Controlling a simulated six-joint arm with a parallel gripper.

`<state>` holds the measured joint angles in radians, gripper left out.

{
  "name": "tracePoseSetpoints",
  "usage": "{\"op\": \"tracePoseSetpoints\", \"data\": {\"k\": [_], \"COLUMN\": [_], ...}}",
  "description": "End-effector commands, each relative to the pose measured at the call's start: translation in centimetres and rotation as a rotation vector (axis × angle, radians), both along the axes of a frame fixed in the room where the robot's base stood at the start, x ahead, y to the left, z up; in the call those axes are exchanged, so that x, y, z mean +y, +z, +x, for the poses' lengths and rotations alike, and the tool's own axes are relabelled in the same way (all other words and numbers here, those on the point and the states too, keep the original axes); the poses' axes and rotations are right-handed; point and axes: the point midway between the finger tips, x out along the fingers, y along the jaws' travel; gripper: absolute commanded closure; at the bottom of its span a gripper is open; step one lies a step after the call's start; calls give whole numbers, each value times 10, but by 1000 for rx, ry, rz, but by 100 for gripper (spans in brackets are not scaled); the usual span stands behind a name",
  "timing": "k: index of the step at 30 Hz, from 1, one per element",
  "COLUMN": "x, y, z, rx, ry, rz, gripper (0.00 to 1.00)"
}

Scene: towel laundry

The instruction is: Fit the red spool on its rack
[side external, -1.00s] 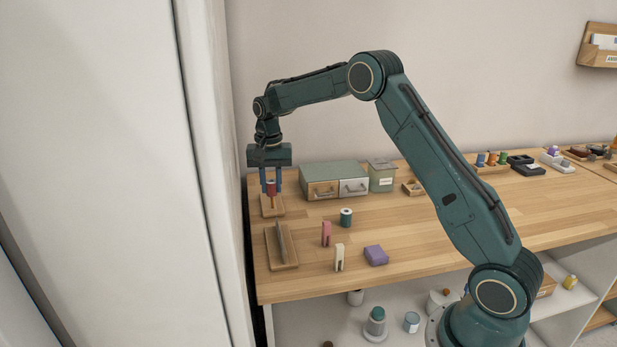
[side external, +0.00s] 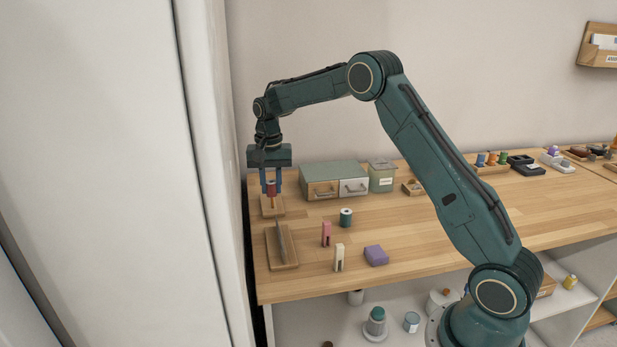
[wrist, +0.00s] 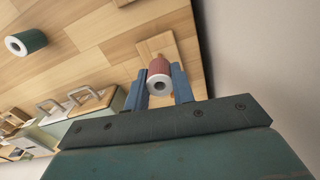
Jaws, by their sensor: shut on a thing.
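My gripper (side external: 271,186) points down at the left back of the bench, its blue fingers shut on the red spool (side external: 271,189). In the wrist view the red spool (wrist: 158,74) sits between the two fingers (wrist: 160,88), its pale hollow end facing the camera. The rack (side external: 279,210), a small wooden base, is directly below; a light peg part shows just under the spool. The rack's board (wrist: 145,40) also shows behind the spool in the wrist view. Whether the peg is inside the spool's bore, I cannot tell.
A teal spool (side external: 346,217) stands right of the rack. In front are a wooden stand with a grey upright plate (side external: 289,262), a pink clip (side external: 326,233), a cream clip (side external: 339,257) and a purple block (side external: 376,255). A drawer box (side external: 334,172) stands behind. The white cabinet is close at left.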

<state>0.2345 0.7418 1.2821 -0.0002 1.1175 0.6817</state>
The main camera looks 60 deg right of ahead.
Motion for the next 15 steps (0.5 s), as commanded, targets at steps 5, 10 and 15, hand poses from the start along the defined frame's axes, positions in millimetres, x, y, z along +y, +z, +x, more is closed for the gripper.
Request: {"op": "tracePoseSetpoints", "data": {"k": [5, 10, 15], "x": [0, 0, 0], "y": [-3, -5, -8], "z": [0, 0, 0], "rx": [1, 1, 0], "ry": [0, 0, 0], "rz": [0, 1, 0], "gripper": [97, 97, 97]}}
